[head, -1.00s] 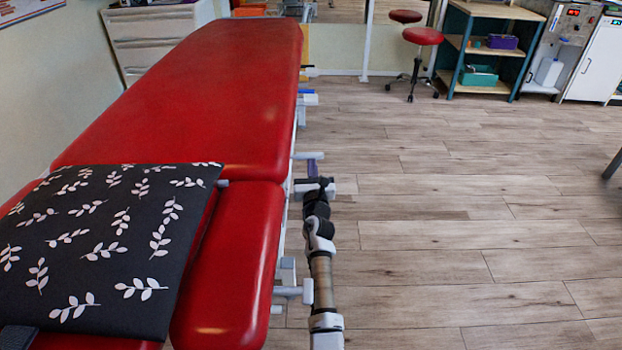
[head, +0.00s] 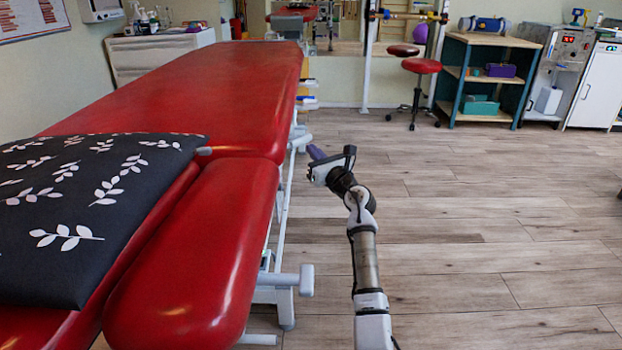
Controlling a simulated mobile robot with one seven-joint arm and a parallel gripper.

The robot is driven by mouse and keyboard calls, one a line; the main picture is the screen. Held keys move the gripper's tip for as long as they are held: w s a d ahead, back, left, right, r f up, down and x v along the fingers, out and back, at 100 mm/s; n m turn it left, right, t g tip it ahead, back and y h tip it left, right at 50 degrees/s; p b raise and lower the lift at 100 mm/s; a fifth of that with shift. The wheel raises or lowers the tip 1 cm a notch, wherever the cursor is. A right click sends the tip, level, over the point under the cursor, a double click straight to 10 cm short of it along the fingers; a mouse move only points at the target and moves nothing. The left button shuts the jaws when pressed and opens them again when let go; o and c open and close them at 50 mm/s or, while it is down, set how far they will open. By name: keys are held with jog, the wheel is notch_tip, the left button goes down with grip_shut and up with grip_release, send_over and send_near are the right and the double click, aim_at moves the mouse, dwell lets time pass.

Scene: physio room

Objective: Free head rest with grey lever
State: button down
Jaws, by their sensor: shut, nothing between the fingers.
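The red head rest section (head: 205,260) is the near end of the treatment table, partly under a black leaf-patterned cushion (head: 70,215). A grey lever (head: 285,279) with a thick rounded end sticks out to the right beneath it. My gripper (head: 314,172) is shut and empty, right of the table's side and farther off than this lever, apart from it. A purple handle-like piece (head: 316,152) shows beside my fingertips; whether they touch it I cannot tell.
A blue-ended lever (head: 305,98) and another grey piece (head: 301,142) stick out farther along the table. The wooden floor (head: 460,230) on the right is clear. A red stool (head: 421,67) and a shelf (head: 485,75) stand at the back.

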aim_at(306, 142)
jog(key=shift+w+a+b, duration=0.2)
jog(key=shift+w+b, duration=0.15)
jog(key=shift+w, duration=0.3)
jog(key=shift+w+a+b, duration=0.2)
jog(key=shift+w+b, duration=0.1)
jog(key=shift+w, duration=0.35)
jog(key=shift+w+a+r, duration=0.1)
jog(key=shift+a, duration=0.05)
